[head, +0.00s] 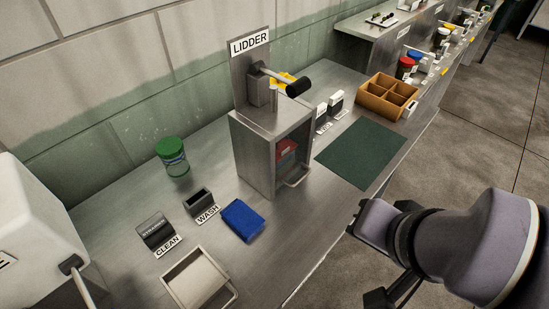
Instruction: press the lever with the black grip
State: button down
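The lever's black grip (298,87) sticks out to the right from the top of the metal machine (257,135) labelled LIDDER. The lever's arm looks raised, about level. A yellow part (284,79) sits just behind the grip. Inside the machine's open front is a red-topped item (286,151), partly in shadow. My gripper (372,262) is at the lower right, in front of the counter's edge and well apart from the lever. Its fingers are dark and partly hidden by my wrist, so I cannot see whether they are open.
A green mat (361,153) and a wooden divided box (390,97) are right. The floor in front is clear.

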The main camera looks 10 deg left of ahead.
aim_at(293, 89)
jog(key=u, duration=0.75)
jog(key=l, duration=0.15)
jog(key=k+u, duration=0.05)
